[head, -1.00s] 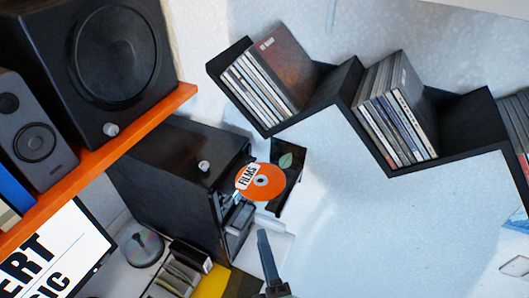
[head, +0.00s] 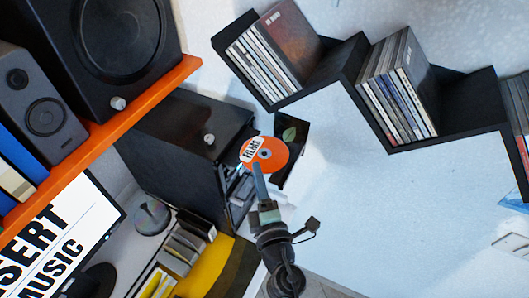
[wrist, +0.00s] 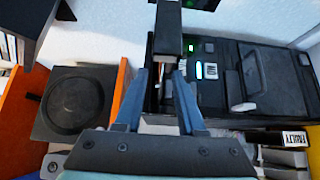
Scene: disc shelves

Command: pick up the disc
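The orange disc (head: 270,153) with a white "FILMS" label lies at the front of the black computer tower (head: 185,128), apparently on its slid-out tray. My gripper (head: 257,168) is just below the disc in the head view, its tip overlapping the disc's lower edge; I cannot tell whether they touch. In the wrist view my gripper (wrist: 160,75) has its two blue fingers apart, with a dark bar (wrist: 167,30) showing between and beyond them. I cannot make out the disc in the wrist view.
Black zigzag shelves (head: 345,62) with disc cases hang at upper right. An orange shelf (head: 110,142) with speakers is at left, above a monitor (head: 60,235). A small black box (head: 292,130) is behind the disc. A case rack (head: 180,255) stands below the tower.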

